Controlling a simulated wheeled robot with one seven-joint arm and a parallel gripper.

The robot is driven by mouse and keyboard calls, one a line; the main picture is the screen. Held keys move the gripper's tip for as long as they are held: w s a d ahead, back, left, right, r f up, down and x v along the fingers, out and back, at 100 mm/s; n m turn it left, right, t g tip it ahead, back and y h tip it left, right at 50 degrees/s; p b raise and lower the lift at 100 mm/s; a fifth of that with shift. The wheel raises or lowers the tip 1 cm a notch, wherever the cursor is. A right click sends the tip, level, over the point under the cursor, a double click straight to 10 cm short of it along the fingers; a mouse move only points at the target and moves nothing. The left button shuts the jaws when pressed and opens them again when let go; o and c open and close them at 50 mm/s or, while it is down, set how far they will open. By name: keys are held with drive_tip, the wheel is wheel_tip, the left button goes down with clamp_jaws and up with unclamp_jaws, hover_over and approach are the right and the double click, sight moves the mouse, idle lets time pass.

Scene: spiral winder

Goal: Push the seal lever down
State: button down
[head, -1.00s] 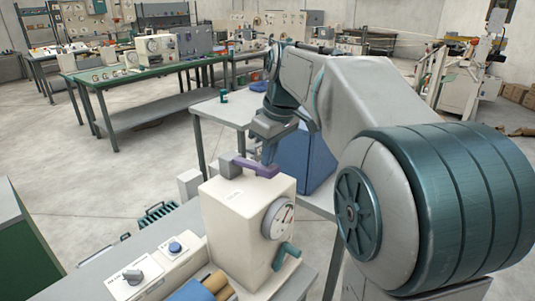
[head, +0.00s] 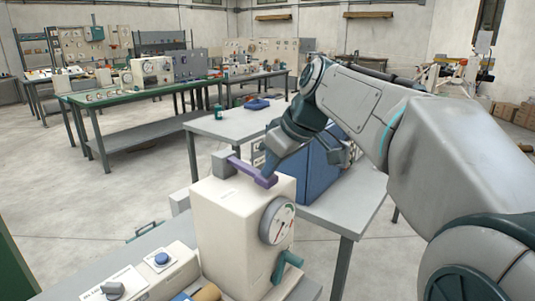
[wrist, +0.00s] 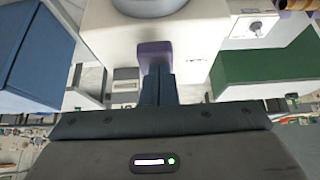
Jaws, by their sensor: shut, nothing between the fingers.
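The purple lever (head: 250,171) lies along the top of a cream machine box (head: 232,225), with a grey block (head: 221,163) at its far left end. It slopes a little down toward its near right end in the head view. My gripper (head: 268,174) is shut and empty, its fingertips at the near end of the lever. In the wrist view the closed fingers (wrist: 158,72) point at the purple lever end (wrist: 154,50) and overlap it. I cannot tell whether they press on it.
The box carries a round gauge (head: 277,220) and a teal handle (head: 287,266) on its right face. Low panels with a blue button (head: 161,259) and a knob (head: 112,290) stand at its left. A blue case (head: 318,172) sits on a table behind my gripper.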

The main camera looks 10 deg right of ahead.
drive_tip(key=shift+f, duration=0.2)
drive_tip(key=p+v, duration=0.1)
drive_tip(key=v, duration=1.3)
drive_tip(key=shift+r, duration=0.2)
drive_tip(key=shift+w+a, duration=0.1)
drive_tip(key=shift+w, duration=0.05)
